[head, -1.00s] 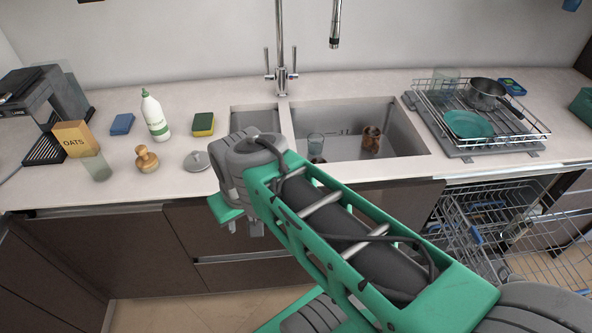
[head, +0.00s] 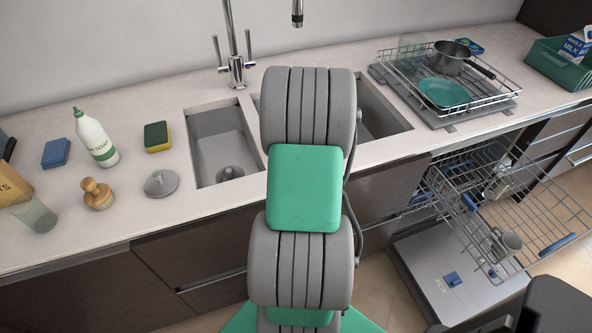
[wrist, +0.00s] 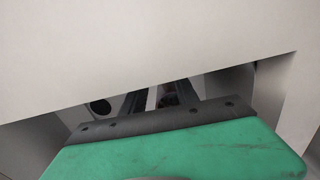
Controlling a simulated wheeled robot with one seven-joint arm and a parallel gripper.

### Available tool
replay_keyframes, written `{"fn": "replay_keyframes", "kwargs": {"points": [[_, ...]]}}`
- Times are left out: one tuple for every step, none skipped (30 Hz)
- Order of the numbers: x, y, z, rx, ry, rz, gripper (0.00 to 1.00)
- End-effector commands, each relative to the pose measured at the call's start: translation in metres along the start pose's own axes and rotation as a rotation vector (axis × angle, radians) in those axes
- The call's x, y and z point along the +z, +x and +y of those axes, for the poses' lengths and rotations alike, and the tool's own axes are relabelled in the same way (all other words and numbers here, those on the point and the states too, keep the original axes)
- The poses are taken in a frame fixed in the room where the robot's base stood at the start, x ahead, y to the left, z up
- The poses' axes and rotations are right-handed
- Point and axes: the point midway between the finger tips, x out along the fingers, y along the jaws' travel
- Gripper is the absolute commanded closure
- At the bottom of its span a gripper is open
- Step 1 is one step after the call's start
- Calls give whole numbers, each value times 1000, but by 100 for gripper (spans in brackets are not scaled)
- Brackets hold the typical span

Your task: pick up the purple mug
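I cannot make out a purple mug in either view. A grey-looking mug (head: 507,241) sits in the dishwasher's wire rack at the right of the head view. In the wrist view, the green body and dark bar of my gripper (wrist: 155,98) fill the lower part. A pale surface with a straight edge cuts across above it and hides most of the fingers. I cannot tell whether they are open or shut. In the head view my arm hides the gripper and much of the right sink basin (head: 392,126).
Left of the left basin (head: 218,140) are a soap bottle (head: 95,137), sponges, a brush (head: 97,194), a lid (head: 161,183) and a glass (head: 38,215). A dish rack (head: 500,100) with a pan and plate stands right. The open dishwasher rack (head: 545,205) juts out below.

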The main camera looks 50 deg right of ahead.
Motion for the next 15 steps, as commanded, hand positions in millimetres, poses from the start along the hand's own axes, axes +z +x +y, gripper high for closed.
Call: {"fn": "replay_keyframes", "kwargs": {"points": [[2,7,0,-2,-1,-4,64],[4,13,0,-2,-1,-5,64],[5,21,0,-2,-1,-4,64],[5,27,0,-2,-1,-4,64],[4,32,0,-1,-1,-3,64],[4,37,0,-1,-1,-3,64],[4,39,0,-1,0,-2,64],[4,41,1,0,0,-1,64],[4,43,1,0,0,0,64],[4,43,1,0,1,0,64],[4,43,1,0,1,1,64],[4,43,1,0,1,1,64],[4,43,1,0,2,1,64],[4,43,2,0,2,1,64],[4,43,2,0,2,1,66]]}}
